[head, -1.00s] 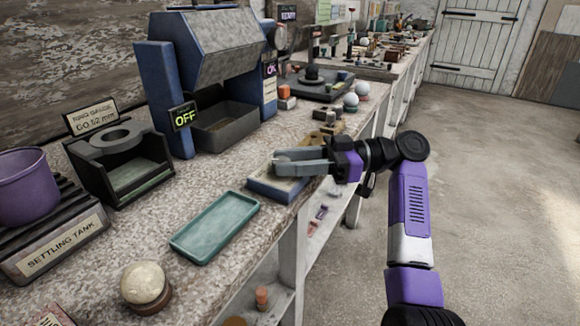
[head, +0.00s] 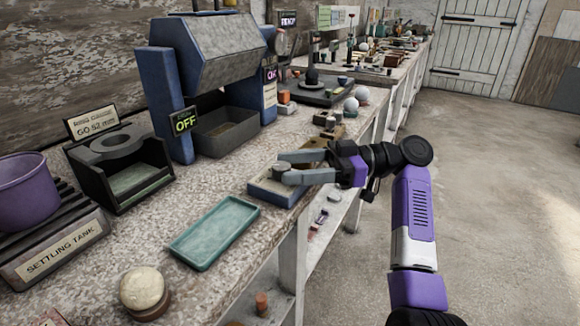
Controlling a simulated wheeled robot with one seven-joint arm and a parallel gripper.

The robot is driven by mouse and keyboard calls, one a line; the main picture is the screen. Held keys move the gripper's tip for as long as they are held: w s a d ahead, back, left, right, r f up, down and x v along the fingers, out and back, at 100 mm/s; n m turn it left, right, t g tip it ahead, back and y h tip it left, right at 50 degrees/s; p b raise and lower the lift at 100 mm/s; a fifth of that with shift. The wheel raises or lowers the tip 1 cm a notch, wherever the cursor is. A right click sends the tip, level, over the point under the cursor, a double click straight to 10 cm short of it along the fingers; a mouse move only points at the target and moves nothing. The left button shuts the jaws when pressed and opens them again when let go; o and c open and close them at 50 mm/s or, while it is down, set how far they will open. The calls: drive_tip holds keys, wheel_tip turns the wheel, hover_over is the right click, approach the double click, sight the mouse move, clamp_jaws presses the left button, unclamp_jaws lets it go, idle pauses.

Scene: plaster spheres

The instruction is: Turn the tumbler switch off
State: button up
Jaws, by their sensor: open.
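My gripper (head: 283,168) is open. Its two grey fingers lie around a small grey round knob (head: 279,173), one finger on the far side and one on the near side. I cannot tell whether they touch it. The knob is on a low blue box (head: 267,195) with a pale top at the bench's front edge. I take this for the switch; no marking on it can be read. The blue machine (head: 205,55) behind, with a grey hood and an open grey bin (head: 226,136) below, carries a small display (head: 184,121) reading OFF in yellow-green.
A teal tray (head: 215,232) lies left of the blue box. A ring gauge stand (head: 120,175), a purple pot (head: 25,190) on the settling tank and a pale sphere (head: 142,287) are further left. Small brown pieces and pale spheres (head: 351,104) lie beyond my gripper.

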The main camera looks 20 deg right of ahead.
drive_tip(key=v, duration=0.6)
drive_tip(key=shift+s+d, duration=0.15)
drive_tip(key=shift+d, duration=0.2)
drive_tip(key=shift+r+p, duration=0.1)
drive_tip(key=shift+p, duration=0.2)
